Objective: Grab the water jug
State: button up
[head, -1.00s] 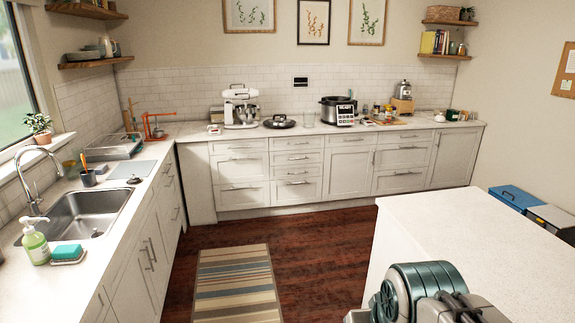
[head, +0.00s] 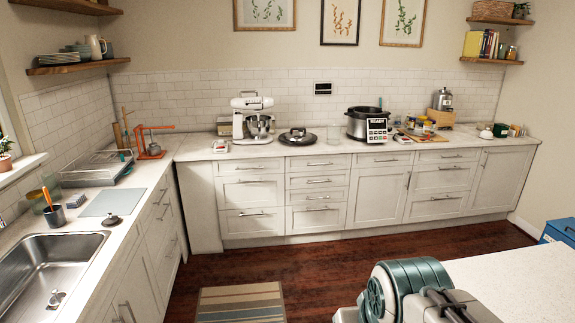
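A pale jug-like pitcher with a handle (head: 95,46) stands upright on the lower wooden shelf (head: 70,67) on the left wall, at the back corner. I cannot tell for certain that it is the water jug. A clear glass vessel (head: 333,134) stands on the back counter, left of the multicooker; it is too small to tell whether it is a jug. Part of my arm shows at the bottom right, over the near counter. My gripper's fingers are not in view.
Plates and bowls (head: 78,50) sit beside the pitcher. A stand mixer (head: 240,118), a lidded pan (head: 298,136) and a multicooker (head: 370,124) stand on the back counter (head: 200,150). A sink (head: 48,270) is at left. The wooden floor (head: 330,262) and striped rug (head: 240,303) are clear.

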aim_at(333, 131)
jog(key=z, duration=0.05)
jog(key=i, duration=1.55)
jog(key=z, duration=0.2)
jog(key=i, duration=1.6)
jog(key=z, duration=0.45)
jog(key=i, duration=1.45)
jog(key=z, duration=0.2)
